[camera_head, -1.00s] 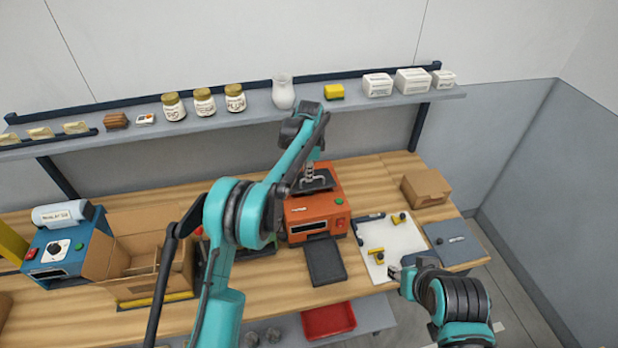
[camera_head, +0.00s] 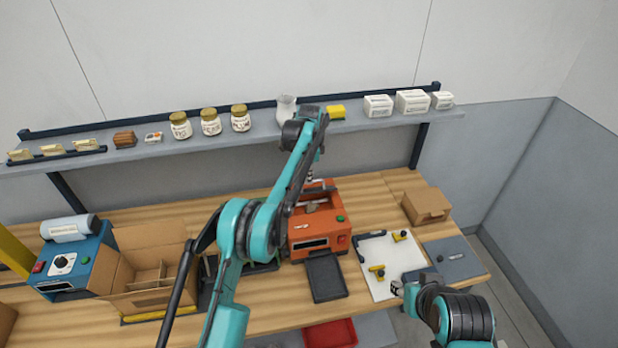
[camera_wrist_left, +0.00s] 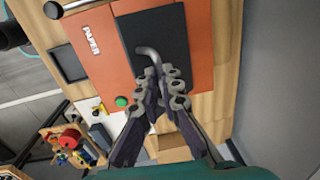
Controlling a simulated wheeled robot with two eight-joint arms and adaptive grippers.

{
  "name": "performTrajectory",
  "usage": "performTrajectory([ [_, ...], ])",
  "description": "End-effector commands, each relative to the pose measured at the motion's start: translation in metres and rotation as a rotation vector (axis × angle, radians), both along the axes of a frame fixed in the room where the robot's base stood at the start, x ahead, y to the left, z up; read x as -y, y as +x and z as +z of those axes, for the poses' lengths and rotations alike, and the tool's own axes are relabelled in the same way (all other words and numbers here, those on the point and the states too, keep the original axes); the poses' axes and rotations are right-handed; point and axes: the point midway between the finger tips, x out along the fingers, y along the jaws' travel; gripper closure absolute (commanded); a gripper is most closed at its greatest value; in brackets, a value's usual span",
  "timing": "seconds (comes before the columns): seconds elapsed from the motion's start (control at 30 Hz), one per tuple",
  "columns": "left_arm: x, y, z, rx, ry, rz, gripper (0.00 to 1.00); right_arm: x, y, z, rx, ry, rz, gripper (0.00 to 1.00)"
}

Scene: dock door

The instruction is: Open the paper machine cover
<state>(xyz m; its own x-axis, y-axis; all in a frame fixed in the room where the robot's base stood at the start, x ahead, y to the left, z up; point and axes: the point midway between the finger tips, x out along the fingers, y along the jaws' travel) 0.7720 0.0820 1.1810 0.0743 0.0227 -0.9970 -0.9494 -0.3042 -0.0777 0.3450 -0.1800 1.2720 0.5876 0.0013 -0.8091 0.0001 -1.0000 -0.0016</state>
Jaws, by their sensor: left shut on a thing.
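The orange paper machine (camera_head: 318,236) stands on the wooden bench, with a grey part showing inside its open top. Its cover (camera_head: 327,186) appears tilted up at the back of the machine. In the left wrist view, an orange surface (camera_wrist_left: 88,62) reads "PAPER", with a dark panel (camera_wrist_left: 170,25) and a bent grey handle (camera_wrist_left: 148,52). My left gripper (camera_wrist_left: 160,80) is shut on this handle. In the head view, my left gripper (camera_head: 317,172) is above the machine, partly hidden by its arm. My right gripper (camera_head: 396,288) is low over the white board, its jaws too small to judge.
A black tray (camera_head: 326,277) lies before the machine. The white board (camera_head: 378,283) with yellow-handled tools and a cardboard box (camera_head: 426,205) are to the right. A divided carton (camera_head: 152,262) and blue machine (camera_head: 68,265) stand left. The shelf (camera_head: 262,136) with jars runs behind.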

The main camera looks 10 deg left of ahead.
Motion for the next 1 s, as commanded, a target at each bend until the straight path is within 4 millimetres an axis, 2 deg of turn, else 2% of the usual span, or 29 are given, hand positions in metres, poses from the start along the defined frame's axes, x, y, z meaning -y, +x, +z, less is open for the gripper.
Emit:
performTrajectory([
  [0.17, -0.0036, 0.0033, -0.0053, 0.010, 0.003, 0.003, 1.00, 0.0000, 0.0000, -0.0012, 0.000, 0.000, 0.000, 0.60],
  [0.27, -0.0037, 0.0033, -0.0054, 0.009, 0.003, 0.003, 0.74, 0.0000, -0.0001, -0.0013, 0.000, 0.000, 0.000, 0.60],
  [0.3, -0.0036, 0.0032, -0.0053, 0.009, 0.003, 0.003, 0.71, 0.0000, 0.0000, -0.0012, 0.000, 0.000, 0.000, 0.60],
  [1.0, -0.0027, 0.0022, -0.0029, 0.006, 0.003, 0.002, 0.71, 0.0000, 0.0000, -0.0007, 0.000, 0.000, 0.000, 0.60],
])
